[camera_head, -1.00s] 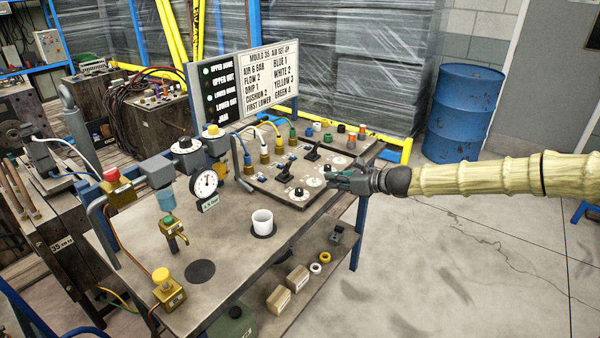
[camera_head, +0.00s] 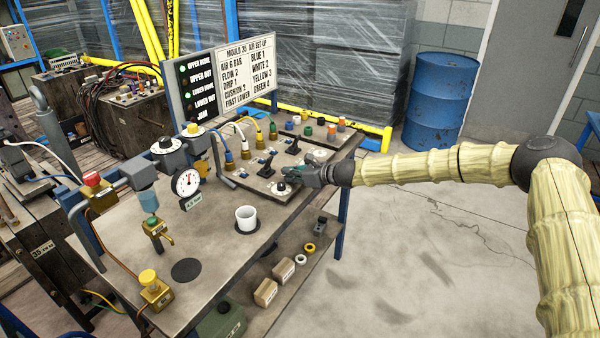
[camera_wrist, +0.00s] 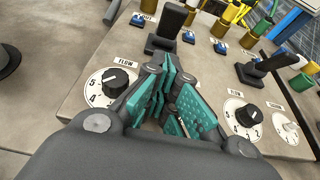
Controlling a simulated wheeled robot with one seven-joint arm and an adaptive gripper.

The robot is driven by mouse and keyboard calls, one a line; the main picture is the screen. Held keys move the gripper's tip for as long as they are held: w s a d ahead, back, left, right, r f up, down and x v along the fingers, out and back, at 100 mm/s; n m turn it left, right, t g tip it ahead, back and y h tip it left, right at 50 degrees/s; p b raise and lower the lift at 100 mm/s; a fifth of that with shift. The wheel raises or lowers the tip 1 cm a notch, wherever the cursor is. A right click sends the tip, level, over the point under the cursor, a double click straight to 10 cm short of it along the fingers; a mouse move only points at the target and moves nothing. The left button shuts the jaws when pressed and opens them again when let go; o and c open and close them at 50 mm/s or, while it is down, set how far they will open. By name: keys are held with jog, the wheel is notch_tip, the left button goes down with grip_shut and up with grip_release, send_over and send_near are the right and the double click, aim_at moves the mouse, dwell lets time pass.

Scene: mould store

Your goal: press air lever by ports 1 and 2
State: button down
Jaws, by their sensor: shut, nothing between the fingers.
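Two black air levers stand on the raised control panel (camera_head: 262,184). The nearer lever (camera_head: 267,165) is beside the blue and white hose fittings; it shows at the top of the wrist view (camera_wrist: 171,22). The farther lever (camera_head: 294,146) shows at the right of the wrist view (camera_wrist: 268,63), tilted. Port numbers are too small to read. My gripper (camera_head: 290,174) is over the panel's near right part. In the wrist view its teal-padded fingers (camera_wrist: 174,88) are shut and empty, between two flow dials, pointing toward the nearer lever's base, seemingly without touching it.
A flow dial (camera_wrist: 116,80) is left of my fingers, another (camera_wrist: 248,114) right. Blue buttons (camera_wrist: 188,37) are near the levers. A blue barrel (camera_head: 437,107) stands behind.

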aim_at(268, 166)
jog(key=shift+w+a+r+p, duration=0.25)
jog(key=shift+w+a, duration=0.15)
jog(key=shift+a, duration=0.15)
jog(key=shift+w+a+r+p, duration=0.2)
jog(key=shift+w+a+p, duration=0.15)
jog(key=shift+a, duration=0.25)
jog(key=shift+w+a+r+p, duration=0.2)
jog(key=shift+w+a+r, duration=0.05)
jog(key=shift+w+a, duration=0.25)
jog(key=shift+r+p, duration=0.3)
jog(key=shift+p, duration=0.4)
jog(key=shift+a+f, duration=0.1)
